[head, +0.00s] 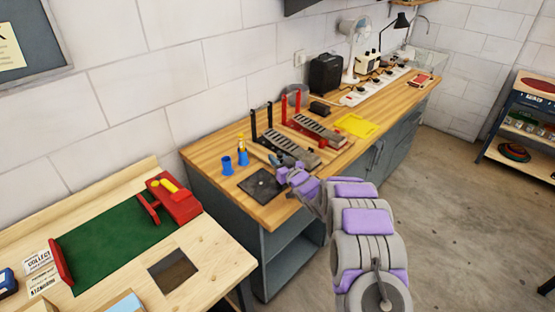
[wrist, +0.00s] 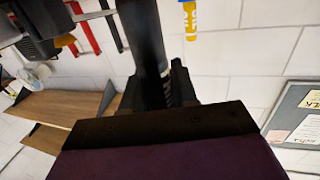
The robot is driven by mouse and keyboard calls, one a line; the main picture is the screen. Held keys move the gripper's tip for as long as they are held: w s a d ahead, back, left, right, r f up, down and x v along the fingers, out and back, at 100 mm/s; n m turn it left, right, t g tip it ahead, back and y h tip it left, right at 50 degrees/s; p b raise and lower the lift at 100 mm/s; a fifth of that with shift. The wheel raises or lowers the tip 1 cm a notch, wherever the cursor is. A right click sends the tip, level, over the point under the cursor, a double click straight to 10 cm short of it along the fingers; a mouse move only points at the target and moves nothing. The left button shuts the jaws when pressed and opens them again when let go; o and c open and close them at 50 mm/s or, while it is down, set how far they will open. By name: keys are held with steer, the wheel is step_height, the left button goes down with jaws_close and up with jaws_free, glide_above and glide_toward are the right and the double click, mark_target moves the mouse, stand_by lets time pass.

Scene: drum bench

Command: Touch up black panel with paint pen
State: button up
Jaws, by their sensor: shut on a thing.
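The black panel (head: 261,186) lies flat near the front left corner of the wooden bench, with a small pale mark on it. My gripper (head: 275,160) is just above and behind the panel's right side. In the wrist view my gripper (wrist: 155,75) is shut on a dark, pen-like cylinder (wrist: 143,35), which looks like the paint pen. Its tip is out of view, so I cannot tell whether it touches the panel. A yellow pen-like thing (head: 241,142) stands in a blue cup (head: 243,158); a yellow and blue piece shows in the wrist view (wrist: 190,20).
A second blue cup (head: 227,165) stands left of the first. A yellow sheet (head: 355,125) lies further along.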

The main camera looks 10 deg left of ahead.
step_height(320, 180, up, 5)
steer(key=shift+p, duration=1.2)
